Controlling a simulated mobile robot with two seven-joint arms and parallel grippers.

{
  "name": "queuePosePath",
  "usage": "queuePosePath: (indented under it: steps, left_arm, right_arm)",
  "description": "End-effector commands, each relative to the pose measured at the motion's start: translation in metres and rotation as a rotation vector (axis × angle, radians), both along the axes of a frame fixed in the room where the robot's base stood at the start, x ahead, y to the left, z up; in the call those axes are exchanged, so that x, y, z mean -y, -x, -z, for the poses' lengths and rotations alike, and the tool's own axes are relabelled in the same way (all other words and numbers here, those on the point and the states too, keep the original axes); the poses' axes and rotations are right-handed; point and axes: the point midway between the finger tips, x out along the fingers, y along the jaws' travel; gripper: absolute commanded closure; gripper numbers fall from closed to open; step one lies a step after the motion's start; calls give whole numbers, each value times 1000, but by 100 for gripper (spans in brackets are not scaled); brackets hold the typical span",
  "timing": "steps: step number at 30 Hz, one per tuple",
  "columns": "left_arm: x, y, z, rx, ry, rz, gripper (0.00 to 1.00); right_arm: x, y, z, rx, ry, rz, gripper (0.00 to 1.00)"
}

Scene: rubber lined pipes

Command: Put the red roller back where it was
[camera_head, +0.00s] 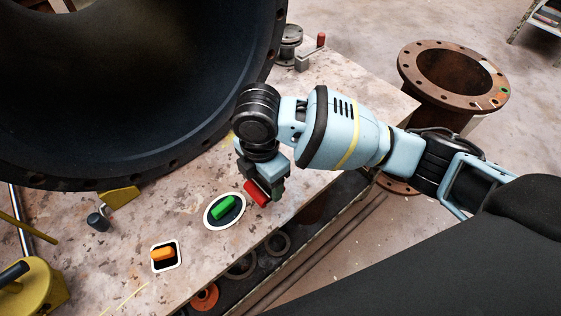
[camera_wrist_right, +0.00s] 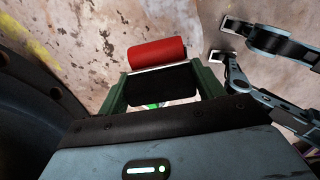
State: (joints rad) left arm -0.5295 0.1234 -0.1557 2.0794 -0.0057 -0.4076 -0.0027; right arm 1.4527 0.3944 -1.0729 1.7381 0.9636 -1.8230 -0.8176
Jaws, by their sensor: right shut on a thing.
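The red roller (camera_head: 257,193) is in my right gripper (camera_head: 262,185), above the front edge of the stained table (camera_head: 325,105). In the right wrist view the red roller (camera_wrist_right: 156,53) lies crosswise at the tips of the green fingers (camera_wrist_right: 160,75), which are shut on it. A green block (camera_head: 222,207) lies on a round, white-rimmed dark patch just left of the gripper. An orange block (camera_head: 162,253) lies on a square, white-rimmed dark patch further left. My left gripper does not show in the head view.
A large black-lined pipe (camera_head: 130,90) fills the upper left. A rusty flanged pipe (camera_head: 455,80) stands at the right. Flanged parts (camera_head: 240,267) sit below the table's front edge. Dark jointed links (camera_wrist_right: 285,45) at the wrist view's right are unclear.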

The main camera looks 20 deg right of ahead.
Motion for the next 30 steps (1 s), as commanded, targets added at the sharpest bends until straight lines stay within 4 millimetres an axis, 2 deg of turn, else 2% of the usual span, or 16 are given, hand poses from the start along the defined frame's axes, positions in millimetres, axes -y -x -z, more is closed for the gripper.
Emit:
queuePosePath:
  steps: [6,12,20,30]
  left_arm:
    - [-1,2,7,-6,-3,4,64]
    - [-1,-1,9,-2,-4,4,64]
    - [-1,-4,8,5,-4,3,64]
    - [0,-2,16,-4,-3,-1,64]
  right_arm:
    - [37,-35,5,1,1,4,54]
    - [57,-54,7,2,-1,2,54]
    - [61,-58,8,2,-2,0,54]
    - [61,-58,43,1,0,0,54]
